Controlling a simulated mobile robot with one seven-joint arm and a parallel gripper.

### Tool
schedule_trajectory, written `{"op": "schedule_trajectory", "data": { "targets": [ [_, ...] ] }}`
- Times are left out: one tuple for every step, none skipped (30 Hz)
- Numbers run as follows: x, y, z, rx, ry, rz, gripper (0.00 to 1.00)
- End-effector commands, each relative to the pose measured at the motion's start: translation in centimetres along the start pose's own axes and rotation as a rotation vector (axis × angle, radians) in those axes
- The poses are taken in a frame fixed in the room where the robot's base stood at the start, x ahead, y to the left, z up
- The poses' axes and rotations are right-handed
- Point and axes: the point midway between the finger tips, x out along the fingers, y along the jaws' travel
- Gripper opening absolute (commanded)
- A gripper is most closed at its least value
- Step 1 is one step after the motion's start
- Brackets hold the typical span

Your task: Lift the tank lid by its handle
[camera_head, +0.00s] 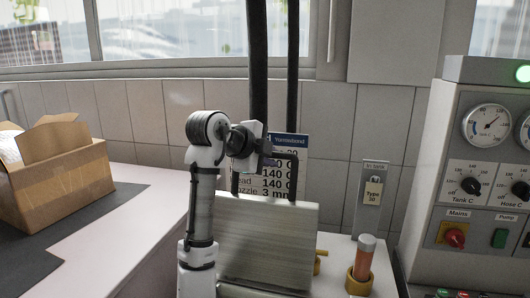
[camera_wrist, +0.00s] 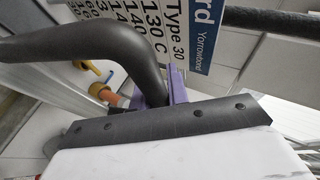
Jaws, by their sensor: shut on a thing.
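The brushed metal tank (camera_head: 265,248) stands in the middle of the head view. I cannot tell its lid apart from its body there. A dark bar handle (camera_head: 293,180) rises at its upper edge. In the wrist view the handle (camera_wrist: 60,50) is a thick black curved bar coming in from the left. My gripper (camera_head: 268,162) is at the upper part of the handle. Its purple fingers (camera_wrist: 168,88) are shut on the handle, which passes between them. The exact contact is partly hidden by the gripper's dark plate.
A cardboard box (camera_head: 60,175) sits on the counter at the left. A control panel (camera_head: 485,180) stands at the right. A sign (camera_head: 288,142) and dark vertical pipes (camera_head: 258,60) are behind.

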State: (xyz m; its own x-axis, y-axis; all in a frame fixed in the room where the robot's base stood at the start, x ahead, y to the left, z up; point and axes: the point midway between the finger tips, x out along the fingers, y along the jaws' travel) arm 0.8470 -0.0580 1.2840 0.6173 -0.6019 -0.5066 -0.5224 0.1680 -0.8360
Motion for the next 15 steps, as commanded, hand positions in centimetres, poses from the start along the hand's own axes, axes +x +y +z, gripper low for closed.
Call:
{"op": "schedule_trajectory", "data": {
  "targets": [
    [0.85, 0.90, 0.17, -0.010, 0.003, 0.030, 0.00],
    [0.88, 0.91, 0.15, -0.011, 0.003, 0.031, 0.00],
    [0.90, 0.93, 0.14, -0.011, 0.003, 0.032, 0.00],
    [0.91, 0.94, 0.13, -0.011, 0.003, 0.033, 0.00],
    [0.92, 0.95, 0.13, -0.011, 0.003, 0.033, 0.00],
    [0.92, 0.96, 0.13, -0.011, 0.003, 0.033, 0.00],
    [0.93, 0.96, 0.13, -0.011, 0.003, 0.033, 0.00],
    [0.93, 0.96, 0.13, -0.011, 0.003, 0.033, 0.00],
    [0.93, 0.97, 0.13, -0.011, 0.003, 0.033, 0.00],
    [0.93, 0.97, 0.13, -0.011, 0.003, 0.033, 0.00],
    [0.93, 0.97, 0.13, -0.011, 0.003, 0.033, 0.00],
    [0.93, 0.97, 0.12, -0.011, 0.003, 0.033, 0.00],
    [0.93, 0.97, 0.12, -0.011, 0.003, 0.033, 0.00],
    [0.92, 0.97, 0.12, -0.011, 0.003, 0.033, 0.20],
    [0.90, 0.95, 0.12, -0.010, 0.003, 0.033, 0.25]
  ]
}}
